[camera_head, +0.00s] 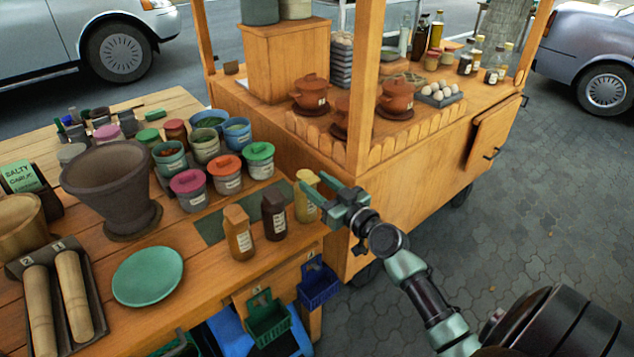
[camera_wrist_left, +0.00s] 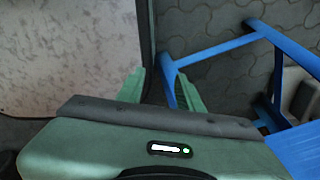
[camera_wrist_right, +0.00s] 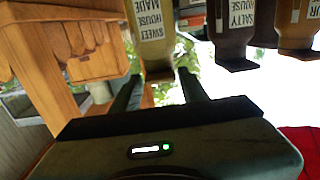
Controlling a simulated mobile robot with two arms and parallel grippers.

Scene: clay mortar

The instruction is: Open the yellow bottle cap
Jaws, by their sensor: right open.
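The yellow bottle (camera_head: 306,207) stands upright at the right end of a row of three sauce bottles near the table's right edge. Its yellow cap (camera_head: 307,177) is on top. My right gripper (camera_head: 313,184) is open, with its fingers at cap height around or just beside the cap; exact contact cannot be told. In the right wrist view the bottle (camera_wrist_right: 153,38) appears upside down, its cap end between the two open fingers (camera_wrist_right: 158,80). My left gripper (camera_wrist_left: 161,80) is open and empty, low near a blue frame in the left wrist view.
A dark bottle (camera_head: 274,214) and an orange-brown bottle (camera_head: 238,234) stand just left of the yellow one. Lidded jars (camera_head: 227,180), a clay mortar (camera_head: 112,190) and a green plate (camera_head: 147,276) share the table. The wooden cart (camera_head: 420,185) stands close behind my right gripper.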

